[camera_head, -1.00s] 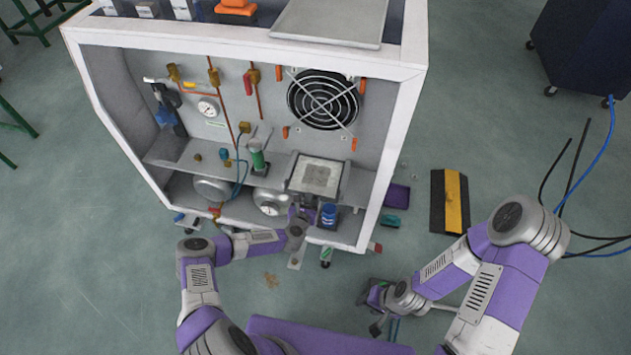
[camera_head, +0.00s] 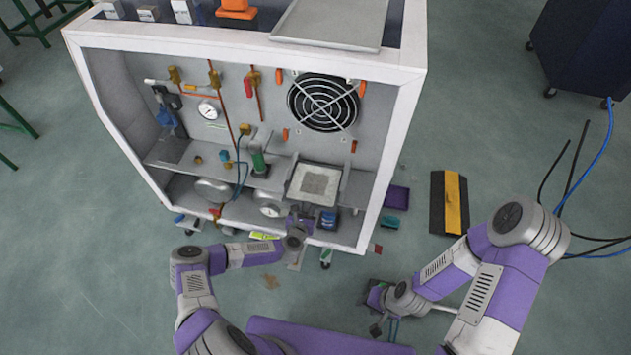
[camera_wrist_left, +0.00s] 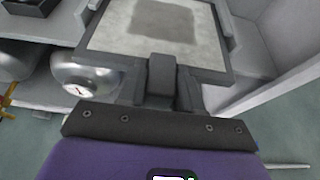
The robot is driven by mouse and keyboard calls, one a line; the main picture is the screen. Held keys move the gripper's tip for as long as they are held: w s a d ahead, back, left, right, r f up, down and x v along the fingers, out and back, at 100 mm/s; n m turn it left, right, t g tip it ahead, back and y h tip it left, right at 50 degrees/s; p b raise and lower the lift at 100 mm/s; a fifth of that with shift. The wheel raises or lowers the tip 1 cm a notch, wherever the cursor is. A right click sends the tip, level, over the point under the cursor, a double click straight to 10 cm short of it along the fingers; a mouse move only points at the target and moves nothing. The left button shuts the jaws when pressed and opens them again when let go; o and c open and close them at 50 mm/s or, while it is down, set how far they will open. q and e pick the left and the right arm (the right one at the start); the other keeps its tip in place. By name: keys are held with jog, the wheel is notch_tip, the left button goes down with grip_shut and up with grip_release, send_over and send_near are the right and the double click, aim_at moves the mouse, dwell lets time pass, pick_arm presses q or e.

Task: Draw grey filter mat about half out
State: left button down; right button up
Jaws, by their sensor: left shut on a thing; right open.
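The grey filter mat (camera_head: 314,184) is a pale square panel with a darker grey middle, in a dark frame at the lower right of the open cabinet. It fills the top of the left wrist view (camera_wrist_left: 160,22), with a dark tab on its near edge. My left gripper (camera_head: 300,212) is shut on the mat at this near edge; the fingertips are mostly hidden in the head view. The mat sticks out partly from between its side holders.
The white cabinet (camera_head: 396,150) has a right wall close to the mat. A blue-topped container (camera_head: 328,219) stands just right of my left gripper. A round gauge (camera_head: 270,210) sits to the left. A black-and-yellow ramp (camera_head: 452,202) lies on the floor; the floor in front is mostly clear.

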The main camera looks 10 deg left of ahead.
pick_arm(q)
jog(key=s+p, duration=0.1)
jog(key=s, duration=0.6)
jog(key=shift+s+a, duration=0.15)
jog(key=shift+s, duration=0.05)
dwell(0.3)
jog(key=c, duration=0.7)
grip_release()
